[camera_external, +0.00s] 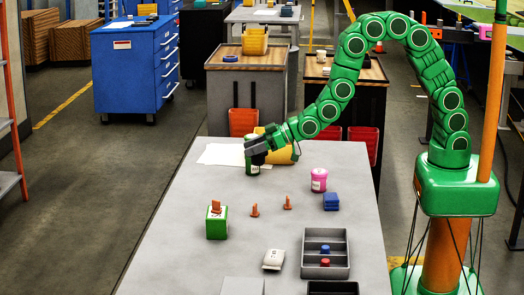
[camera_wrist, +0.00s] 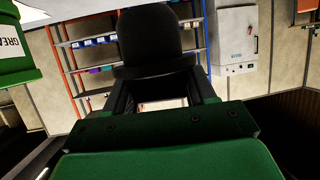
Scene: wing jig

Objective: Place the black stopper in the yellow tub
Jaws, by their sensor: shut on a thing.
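My gripper (camera_external: 257,150) is over the far part of the grey table, with its dark fingers beside a green can. In the wrist view my gripper (camera_wrist: 160,88) is shut on the black stopper (camera_wrist: 148,38), a dark rounded piece between the fingers. In the external view I cannot tell the stopper from the dark fingers. The yellow tub (camera_external: 284,156) is on the table just right of the gripper, partly hidden behind my arm. It does not show in the wrist view.
The green can (camera_external: 252,166) is close to my fingers; it also shows in the wrist view (camera_wrist: 14,48). A pink can (camera_external: 319,180), blue block (camera_external: 331,202), orange pegs (camera_external: 287,203), green box (camera_external: 217,225), white packet (camera_external: 273,259) and grey divided tray (camera_external: 325,271) stand nearer.

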